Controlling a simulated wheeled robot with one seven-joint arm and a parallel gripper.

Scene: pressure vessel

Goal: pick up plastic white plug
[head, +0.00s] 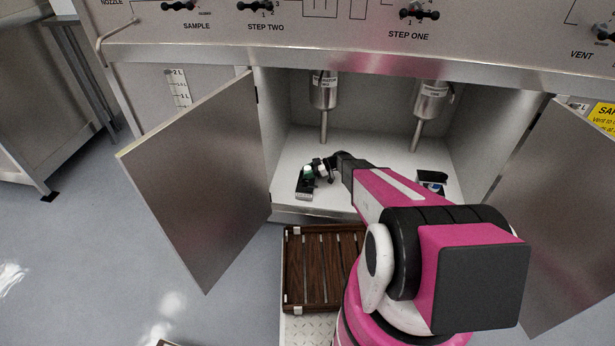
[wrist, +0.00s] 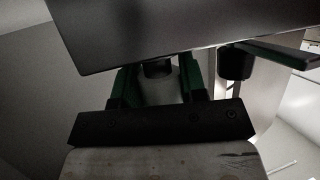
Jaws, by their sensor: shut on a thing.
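My gripper (head: 325,168) is inside the open cabinet, low over its floor and left of centre. In the wrist view its two green-edged fingers (wrist: 157,85) are closed on a pale rounded piece with a dark end, which looks like the white plastic plug (wrist: 163,88). In the head view a small white bit of the plug (head: 322,171) shows at the fingertips. Its far side is hidden. I cannot tell whether it touches the floor.
A dark handheld device (head: 304,188) lies just left of the gripper; another (head: 432,178) lies at right. Two steel cylinders (head: 324,92) (head: 431,98) hang above with thin pipes. Open doors (head: 200,175) (head: 560,210) flank the cabinet. A slatted wooden crate (head: 312,270) stands in front.

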